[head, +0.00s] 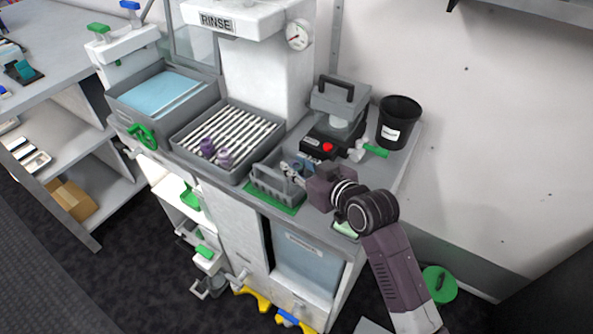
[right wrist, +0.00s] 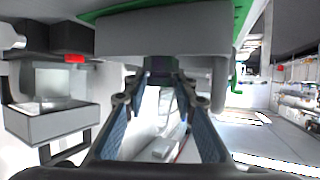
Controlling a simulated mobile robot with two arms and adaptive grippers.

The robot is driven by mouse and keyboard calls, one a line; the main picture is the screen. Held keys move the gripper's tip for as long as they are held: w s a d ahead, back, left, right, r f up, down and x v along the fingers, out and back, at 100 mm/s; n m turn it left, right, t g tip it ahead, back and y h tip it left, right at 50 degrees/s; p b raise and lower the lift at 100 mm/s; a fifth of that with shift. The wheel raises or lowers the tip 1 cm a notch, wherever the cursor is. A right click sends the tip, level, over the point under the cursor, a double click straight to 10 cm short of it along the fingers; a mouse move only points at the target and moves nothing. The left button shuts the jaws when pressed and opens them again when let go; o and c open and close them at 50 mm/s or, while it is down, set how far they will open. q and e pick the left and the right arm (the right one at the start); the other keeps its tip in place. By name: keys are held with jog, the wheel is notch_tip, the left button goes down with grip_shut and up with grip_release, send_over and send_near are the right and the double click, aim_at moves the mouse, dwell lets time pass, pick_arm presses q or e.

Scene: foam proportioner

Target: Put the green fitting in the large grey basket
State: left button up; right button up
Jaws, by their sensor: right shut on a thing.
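A grey basket (head: 268,193) with a raised handle stands on a green mat at the front of the counter; its grey wall (right wrist: 165,32) fills the top of the right wrist view. My right gripper (head: 293,172) reaches over the basket's right end. In the right wrist view its fingers (right wrist: 160,76) close on a small dark thing (right wrist: 158,64) against the grey wall. I cannot tell its colour or whether it is a fitting. I cannot make out a loose green fitting for sure. My left gripper is not in view.
A grey rack tray (head: 183,142) with white rods and two purple pieces (head: 207,147) stands left of the basket. Behind my gripper are a black device with a red button (head: 327,147), a green-handled part (head: 376,150) and a black bucket (head: 398,122).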

jog(key=shift+f, duration=1.05)
jog(key=shift+f, duration=0.1)
jog(key=o, duration=0.7)
jog(key=v, duration=1.2)
jog(key=shift+b, duration=0.3)
